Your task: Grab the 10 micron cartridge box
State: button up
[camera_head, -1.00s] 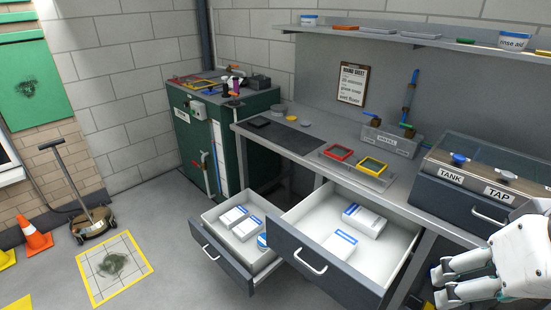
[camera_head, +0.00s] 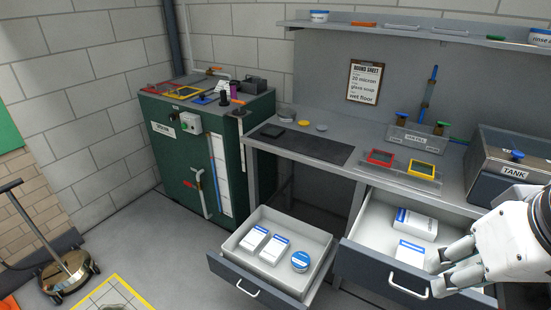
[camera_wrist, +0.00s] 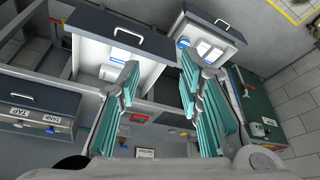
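Several white cartridge boxes with blue labels lie in two open drawers; their printing is too small to read, so I cannot tell which is the 10 micron one. The left drawer (camera_head: 232,272) holds two boxes, one on the left (camera_head: 253,239) and one on the right (camera_head: 274,249). The right drawer (camera_head: 364,230) holds a rear box (camera_head: 415,224) and a front box (camera_head: 409,253). My gripper (camera_head: 437,273) is over the right drawer's front side in the head view. In the wrist view my gripper (camera_wrist: 158,62) has its fingers wide apart with nothing between them.
A round blue-and-white tin (camera_head: 300,261) lies in the left drawer. The bench (camera_head: 340,130) carries red and yellow frames, a clear bin and the tank unit (camera_head: 510,160). A green cabinet (camera_head: 180,170) stands left. A round sheet (camera_head: 364,82) hangs behind the bench.

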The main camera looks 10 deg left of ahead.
aim_at(253, 242)
jog(key=i+j+z, duration=0.2)
jog(key=j+z, duration=0.15)
jog(key=j, duration=1.05)
jog(key=j+z, duration=0.3)
jog(key=j, duration=1.05)
jog(key=k+j, duration=0.1)
jog(key=j, duration=0.35)
jog(key=k+j+z, duration=0.15)
jog(key=j, duration=0.8)
jog(key=k+z, duration=0.05)
